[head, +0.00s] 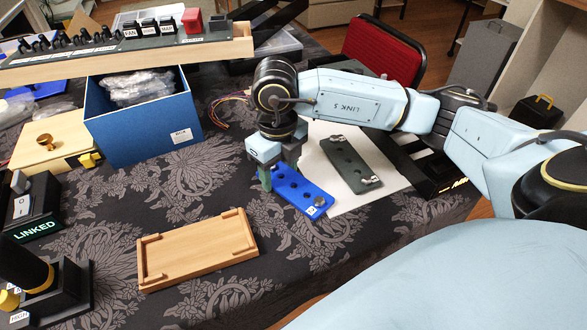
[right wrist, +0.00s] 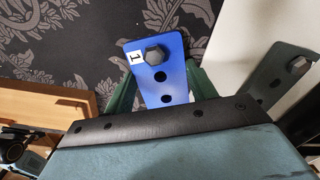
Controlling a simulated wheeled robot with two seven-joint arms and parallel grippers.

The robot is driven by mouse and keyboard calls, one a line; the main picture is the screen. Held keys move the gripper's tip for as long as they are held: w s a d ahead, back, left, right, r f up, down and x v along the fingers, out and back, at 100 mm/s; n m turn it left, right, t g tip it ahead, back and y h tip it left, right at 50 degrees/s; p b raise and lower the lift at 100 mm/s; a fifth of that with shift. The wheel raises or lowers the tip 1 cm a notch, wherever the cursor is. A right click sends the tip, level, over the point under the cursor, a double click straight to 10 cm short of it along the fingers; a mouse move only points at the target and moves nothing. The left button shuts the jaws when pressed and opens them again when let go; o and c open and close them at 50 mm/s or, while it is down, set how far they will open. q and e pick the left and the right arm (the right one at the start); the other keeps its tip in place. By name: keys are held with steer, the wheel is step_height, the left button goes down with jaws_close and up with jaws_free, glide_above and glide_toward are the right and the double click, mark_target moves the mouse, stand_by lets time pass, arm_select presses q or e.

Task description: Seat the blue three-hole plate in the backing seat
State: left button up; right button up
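The blue three-hole plate (head: 303,192) lies by the left edge of a white sheet, with a dark hex knob and a white "1" label at its near end. It also shows in the right wrist view (right wrist: 156,68). My right gripper (head: 277,178) is down at the plate's far end. Its green fingers (right wrist: 163,84) stand on both sides of the plate, close to its edges; I cannot tell whether they press on it. The wooden backing seat (head: 197,250), a shallow tray with raised corner pieces, is empty on the cloth. My left gripper is not in view.
A dark green-grey plate (head: 349,165) lies on the white sheet (head: 368,196) to the right. A blue box (head: 143,118) with plastic bags stands behind the seat. Black control units (head: 45,285) stand at the left. The patterned cloth between seat and blue plate is clear.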

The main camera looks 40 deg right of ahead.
steer(key=c, duration=0.5)
steer(key=shift+c, duration=0.2)
